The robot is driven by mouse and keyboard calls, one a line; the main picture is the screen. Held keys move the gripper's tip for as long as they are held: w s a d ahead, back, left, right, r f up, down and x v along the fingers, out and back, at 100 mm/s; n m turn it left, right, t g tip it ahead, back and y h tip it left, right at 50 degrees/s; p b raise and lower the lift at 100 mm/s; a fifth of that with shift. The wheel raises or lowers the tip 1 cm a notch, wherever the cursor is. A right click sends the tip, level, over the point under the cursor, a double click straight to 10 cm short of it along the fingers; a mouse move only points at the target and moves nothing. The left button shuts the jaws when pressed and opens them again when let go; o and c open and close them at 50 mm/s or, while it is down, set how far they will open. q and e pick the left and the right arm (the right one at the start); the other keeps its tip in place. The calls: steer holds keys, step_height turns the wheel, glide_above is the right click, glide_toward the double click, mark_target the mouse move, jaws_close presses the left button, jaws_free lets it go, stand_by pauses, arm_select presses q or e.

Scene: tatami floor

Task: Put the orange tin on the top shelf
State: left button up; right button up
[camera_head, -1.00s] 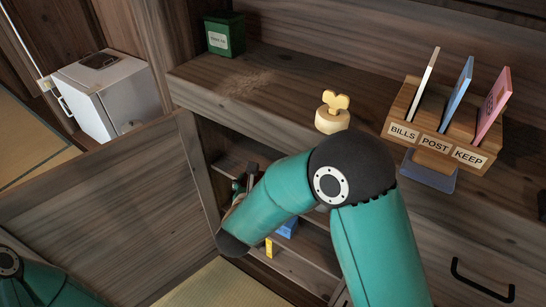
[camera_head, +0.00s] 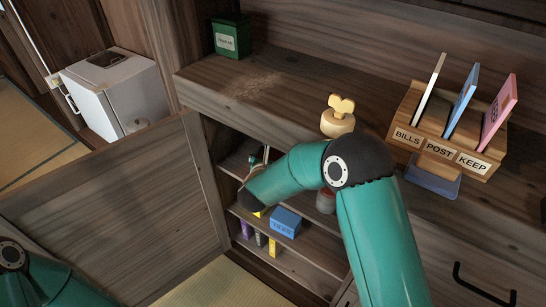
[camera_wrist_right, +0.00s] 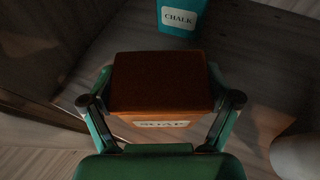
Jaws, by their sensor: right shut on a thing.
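The orange tin (camera_wrist_right: 160,80), brownish in the dim light and with a pale label reading SOAP, is between the fingers of my right gripper (camera_wrist_right: 160,95) in the right wrist view. The gripper is shut on it from both sides. In the head view my right forearm reaches into the open cabinet and hides the tin. The cabinet's upper inner shelf (camera_head: 234,164) shows left of my wrist. A lower shelf (camera_head: 318,243) runs below it. My left gripper is out of view.
A blue tin (camera_head: 285,222) stands on the lower shelf, near small yellow and purple items. A teal tin labelled CHALK (camera_wrist_right: 182,17) is beyond the held tin. The counter above holds a green tin (camera_head: 231,38), a wooden knobbed piece (camera_head: 337,122) and a letter rack (camera_head: 440,145).

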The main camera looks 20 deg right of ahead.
steer(key=o, duration=1.1)
steer(key=shift+f, duration=0.1)
steer(key=shift+o, duration=1.1)
steer(key=s+a+r, duration=0.1)
steer(key=s+a, duration=0.3)
steer(key=s, duration=0.3)
steer(key=s+a+r+b, duration=0.1)
steer(key=s+a, duration=0.3)
steer(key=s, duration=0.3)
steer(key=shift+s, duration=0.35)
